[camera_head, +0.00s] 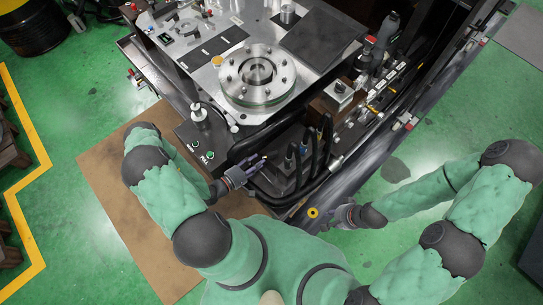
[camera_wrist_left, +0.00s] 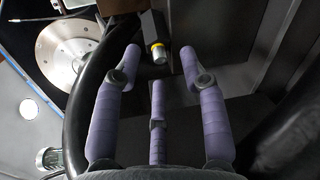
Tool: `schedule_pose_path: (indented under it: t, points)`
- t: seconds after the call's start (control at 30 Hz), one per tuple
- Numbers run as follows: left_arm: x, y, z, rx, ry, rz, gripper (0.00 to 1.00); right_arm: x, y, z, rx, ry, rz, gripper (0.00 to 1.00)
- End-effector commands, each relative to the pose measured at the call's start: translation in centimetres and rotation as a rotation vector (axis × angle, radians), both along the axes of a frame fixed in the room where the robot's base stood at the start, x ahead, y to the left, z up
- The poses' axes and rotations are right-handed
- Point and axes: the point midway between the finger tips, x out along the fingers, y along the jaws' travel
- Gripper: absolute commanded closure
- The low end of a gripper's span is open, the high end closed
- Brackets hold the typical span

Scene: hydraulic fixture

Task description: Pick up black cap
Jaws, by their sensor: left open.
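My left gripper (camera_head: 259,167) is over the front of the fixture, beside the thick black hoses. In the left wrist view its purple fingers (camera_wrist_left: 159,68) are spread apart with nothing between them. A black fitting (camera_wrist_left: 152,27) with a yellow band and a metal tip lies just beyond the fingertips, roughly centred between them and not visibly touched. I cannot tell for certain whether this is the black cap. My right gripper (camera_head: 332,216) is right of the fixture's front corner, near a small yellow ring; its fingers are too small to read.
A thick black hose (camera_wrist_left: 88,85) curves close along the left of my left fingers. The round metal flange (camera_head: 257,75) stands on the fixture top. More hoses (camera_head: 318,150) rise right of my left gripper. The green floor at the right (camera_head: 440,140) is mostly clear.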

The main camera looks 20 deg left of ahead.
Motion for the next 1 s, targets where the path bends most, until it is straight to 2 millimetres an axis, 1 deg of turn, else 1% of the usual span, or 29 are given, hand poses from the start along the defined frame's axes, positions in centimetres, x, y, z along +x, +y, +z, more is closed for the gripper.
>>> schedule_pose_path:
  t: [0.03,0.1,0.2,0.47,0.5,0.57,0.6,0.63,1.0]
  points:
    - [0.6,-0.3,-0.2,0.001,-0.002,-0.004,0.58,0.0,0.0,-0.4,0.000,0.000,0.000,0.71]
    - [1.2,-0.6,-0.3,0.000,-0.001,-0.003,0.58,0.0,0.0,-0.6,0.000,0.000,0.000,0.71]
    - [1.7,-0.8,-0.3,0.000,0.000,-0.001,0.58,0.0,0.0,-0.7,0.000,0.000,0.000,0.71]
    - [1.8,-0.8,-0.3,0.001,0.000,0.000,0.58,0.0,0.0,-0.6,0.000,0.000,0.000,0.71]
    - [1.8,-0.8,-0.3,0.001,0.000,0.000,0.69,0.0,0.0,-0.6,0.000,0.000,0.000,0.71]
    - [1.8,-0.8,-0.3,0.001,0.000,0.000,0.86,0.0,0.0,-0.6,0.000,0.000,0.000,0.71]
    - [1.8,-0.8,-0.3,0.001,0.000,0.000,0.97,0.0,0.0,-0.6,0.000,0.000,0.000,0.71]
    - [1.8,-0.8,-0.3,0.001,0.000,0.000,1.00,0.0,0.0,-0.6,0.000,0.000,0.000,0.71]
    - [1.8,-0.8,-0.3,0.000,0.001,0.000,1.00,0.0,0.0,-0.6,0.000,0.000,0.000,0.71]
